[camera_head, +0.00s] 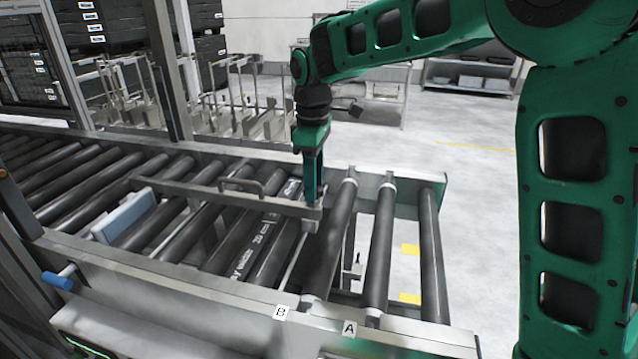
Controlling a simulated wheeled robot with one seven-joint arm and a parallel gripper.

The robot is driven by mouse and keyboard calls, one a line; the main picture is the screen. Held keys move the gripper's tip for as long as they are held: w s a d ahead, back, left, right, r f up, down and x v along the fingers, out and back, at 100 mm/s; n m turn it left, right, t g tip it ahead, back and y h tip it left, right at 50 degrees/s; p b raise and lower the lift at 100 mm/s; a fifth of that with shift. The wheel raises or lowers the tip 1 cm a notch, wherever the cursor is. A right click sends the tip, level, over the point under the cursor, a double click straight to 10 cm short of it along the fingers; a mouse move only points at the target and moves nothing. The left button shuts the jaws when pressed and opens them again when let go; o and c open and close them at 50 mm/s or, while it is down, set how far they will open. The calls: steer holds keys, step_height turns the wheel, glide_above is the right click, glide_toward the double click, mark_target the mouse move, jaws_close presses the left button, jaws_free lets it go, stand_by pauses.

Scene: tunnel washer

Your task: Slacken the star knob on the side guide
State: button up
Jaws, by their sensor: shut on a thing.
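The side guide (200,194) is a flat metal bar with a raised loop handle (240,184). It lies across the rollers of the conveyor. My gripper (312,198) points straight down at the right end of this bar. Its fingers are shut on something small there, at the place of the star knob. The knob itself is hidden by the fingers, so its shape and how tight it sits cannot be seen.
The conveyor's metal side rail (180,292) runs along the front, with labels B (281,312) and A (349,329). A pale blue block (124,214) lies on the rollers at left. A blue-handled lever (58,280) juts from the front. Open floor lies to the right.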

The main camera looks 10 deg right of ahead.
steer(key=o, duration=1)
steer(key=shift+a+f, duration=0.1)
steer(key=shift+o, duration=0.2)
step_height(320, 180, up, 11)
steer(key=shift+w+f, duration=0.1)
